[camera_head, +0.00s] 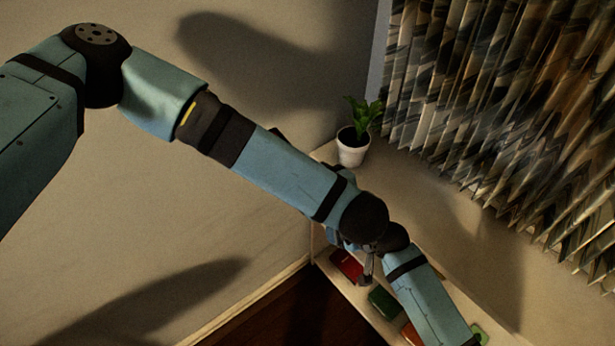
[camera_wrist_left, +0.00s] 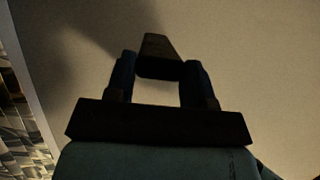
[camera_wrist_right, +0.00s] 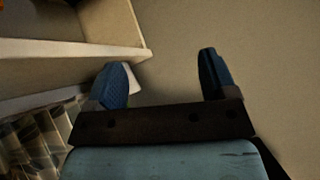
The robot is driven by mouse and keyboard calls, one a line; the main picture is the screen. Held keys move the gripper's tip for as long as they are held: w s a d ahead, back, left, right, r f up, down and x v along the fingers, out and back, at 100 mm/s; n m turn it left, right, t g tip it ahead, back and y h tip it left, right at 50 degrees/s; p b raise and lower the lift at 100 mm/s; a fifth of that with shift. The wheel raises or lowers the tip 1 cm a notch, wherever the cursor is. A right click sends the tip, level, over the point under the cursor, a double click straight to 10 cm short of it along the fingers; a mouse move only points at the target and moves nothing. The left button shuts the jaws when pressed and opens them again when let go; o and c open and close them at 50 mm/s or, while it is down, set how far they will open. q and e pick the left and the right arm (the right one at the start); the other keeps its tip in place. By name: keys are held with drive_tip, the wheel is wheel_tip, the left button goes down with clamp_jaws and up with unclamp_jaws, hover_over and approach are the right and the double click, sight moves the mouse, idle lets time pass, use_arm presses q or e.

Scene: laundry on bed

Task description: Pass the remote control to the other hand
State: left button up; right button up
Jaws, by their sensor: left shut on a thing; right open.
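The remote control (camera_wrist_left: 157,47) shows in the left wrist view as a dark, blocky piece between the fingertips of my left gripper (camera_wrist_left: 160,70), which is shut on it. My right gripper (camera_wrist_right: 165,78) is open in the right wrist view, with nothing between its blue fingers. In the head view the two arms meet near the shelf. The wrists hide most of both grippers there, and I cannot make out the remote.
A pale shelf (camera_head: 328,153) runs along the wall below the arms. A potted plant (camera_head: 352,148) stands at its far end. A red item (camera_head: 346,266) and a green item (camera_head: 383,302) lie in its lower part. Patterned curtains (camera_head: 480,90) hang at the right.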

drive_tip(key=s+d+f+t, duration=0.1)
drive_tip(key=s+d+f, duration=0.1)
drive_tip(key=s, duration=0.5)
drive_tip(key=s+d+f+t+h, duration=0.1)
drive_tip(key=s+d+f, duration=0.1)
drive_tip(key=s+d, duration=0.3)
drive_tip(key=s+d+f+t+h, duration=0.1)
drive_tip(key=s+d, duration=0.3)
drive_tip(key=s, duration=0.6)
drive_tip(key=shift+d+f+m+t, duration=0.2)
drive_tip(key=shift+f+m+t, duration=0.1)
drive_tip(key=shift+f, duration=0.35)
